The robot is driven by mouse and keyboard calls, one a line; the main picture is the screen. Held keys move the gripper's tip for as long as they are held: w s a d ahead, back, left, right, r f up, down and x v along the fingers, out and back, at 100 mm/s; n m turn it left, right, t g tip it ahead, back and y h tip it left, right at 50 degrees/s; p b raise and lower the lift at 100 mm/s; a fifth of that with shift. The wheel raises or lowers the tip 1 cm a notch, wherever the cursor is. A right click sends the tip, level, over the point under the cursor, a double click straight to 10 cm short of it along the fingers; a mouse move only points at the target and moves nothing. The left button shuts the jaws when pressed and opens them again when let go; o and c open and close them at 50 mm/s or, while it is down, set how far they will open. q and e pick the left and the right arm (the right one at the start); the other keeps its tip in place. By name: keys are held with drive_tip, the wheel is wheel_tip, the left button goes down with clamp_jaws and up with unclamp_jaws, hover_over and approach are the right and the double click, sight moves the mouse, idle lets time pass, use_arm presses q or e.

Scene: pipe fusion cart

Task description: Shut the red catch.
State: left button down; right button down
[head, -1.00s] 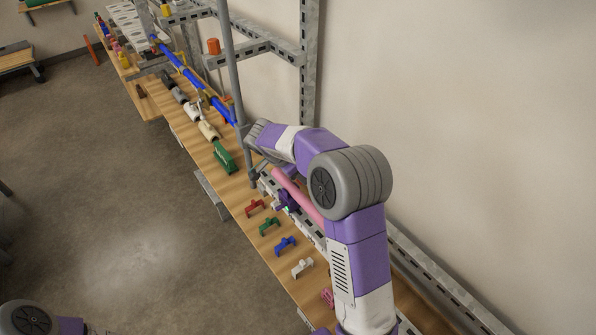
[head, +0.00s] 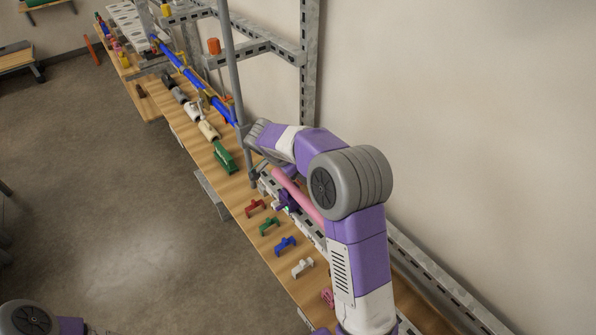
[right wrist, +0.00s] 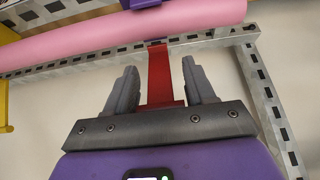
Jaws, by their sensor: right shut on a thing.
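In the right wrist view, the red catch (right wrist: 159,75) is a flat upright strip between the two grey fingers of my right gripper (right wrist: 160,85). My right gripper is shut on it, though the finger tips look a little apart from the strip's sides. The top of the strip meets a slotted metal rail just below a pink pipe (right wrist: 75,43). The pink pipe also shows in the head view (head: 298,194), partly behind my right arm. My right gripper is hard to make out there. My left gripper is outside the views.
A slotted rail (right wrist: 268,98) runs down the right of the wrist view. In the head view, red (head: 255,204), green (head: 269,226), blue (head: 285,246) and white (head: 302,267) brackets stand along the wooden bench edge. A grey upright pole (head: 230,65) rises beside my arm. Open floor lies left.

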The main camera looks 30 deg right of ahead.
drive_tip(key=shift+a+f, duration=0.1)
drive_tip(key=shift+a, duration=0.15)
drive_tip(key=shift+c, duration=2.2)
unclamp_jaws()
drive_tip(key=shift+d, duration=0.1)
drive_tip(key=v, duration=0.7)
drive_tip(key=shift+a+r, duration=0.2)
drive_tip(key=shift+r, duration=0.15)
